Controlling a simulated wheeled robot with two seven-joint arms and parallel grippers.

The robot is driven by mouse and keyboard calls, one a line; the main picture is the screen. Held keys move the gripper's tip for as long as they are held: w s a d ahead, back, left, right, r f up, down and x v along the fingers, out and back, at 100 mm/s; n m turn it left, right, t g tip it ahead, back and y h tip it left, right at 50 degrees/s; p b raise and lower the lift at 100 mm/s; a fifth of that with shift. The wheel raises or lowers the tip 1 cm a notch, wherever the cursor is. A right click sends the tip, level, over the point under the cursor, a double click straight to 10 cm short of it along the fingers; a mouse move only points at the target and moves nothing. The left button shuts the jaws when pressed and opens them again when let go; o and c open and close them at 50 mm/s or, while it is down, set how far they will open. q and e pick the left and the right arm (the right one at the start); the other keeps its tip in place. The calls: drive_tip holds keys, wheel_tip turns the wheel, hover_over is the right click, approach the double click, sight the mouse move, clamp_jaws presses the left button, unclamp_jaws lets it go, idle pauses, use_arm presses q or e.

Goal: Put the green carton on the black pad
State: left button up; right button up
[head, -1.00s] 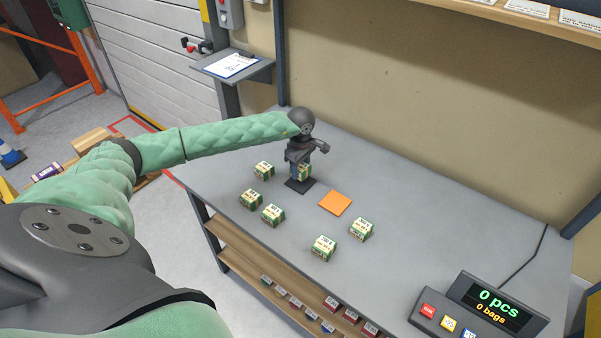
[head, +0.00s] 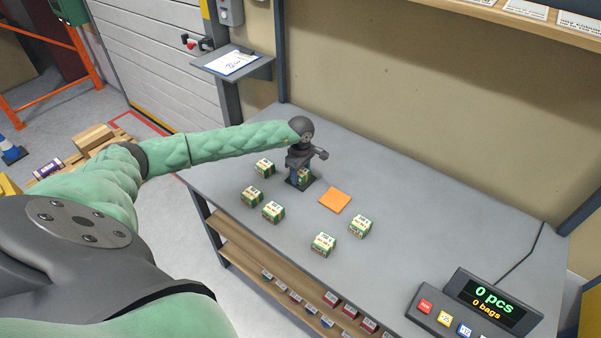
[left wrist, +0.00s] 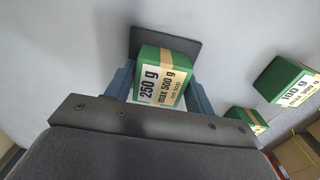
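A green carton (left wrist: 163,75) with a cream "250 g, max 500 g" label sits between the blue fingers of my left gripper (left wrist: 162,88) in the left wrist view. The fingers look shut on it. In the head view my left gripper (head: 301,178) points down at the table's far side, with the carton (head: 304,175) partly hidden by it. The black pad (head: 311,184) lies directly under the gripper and also shows behind the carton in the left wrist view (left wrist: 185,47). I cannot tell whether the carton touches the pad. My right gripper is not in view.
Several similar green cartons stand nearby, such as one to the left (head: 264,167) and one at the right (head: 360,226). An orange pad (head: 335,200) lies right of the black pad. A counter display (head: 484,306) stands at the table's right; the table's back right is clear.

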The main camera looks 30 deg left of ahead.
sight(301, 171)
use_arm(q)
drive_tip(key=shift+o, duration=1.3)
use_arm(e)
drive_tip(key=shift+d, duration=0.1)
use_arm(q)
drive_tip(key=shift+r, duration=0.15)
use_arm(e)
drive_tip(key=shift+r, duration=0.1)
use_arm(q)
drive_tip(key=shift+r, duration=0.3)
wheel_tip(301, 171, up, 3)
drive_tip(key=shift+w+r+b, duration=0.1)
drive_tip(key=shift+r+b, duration=0.1)
drive_tip(key=shift+b, duration=0.95)
wheel_tip(301, 171, up, 6)
drive_tip(key=b, duration=0.2)
drive_tip(key=shift+r+b, duration=0.1)
drive_tip(key=shift+b, duration=0.3)
drive_tip(key=shift+r, duration=0.9)
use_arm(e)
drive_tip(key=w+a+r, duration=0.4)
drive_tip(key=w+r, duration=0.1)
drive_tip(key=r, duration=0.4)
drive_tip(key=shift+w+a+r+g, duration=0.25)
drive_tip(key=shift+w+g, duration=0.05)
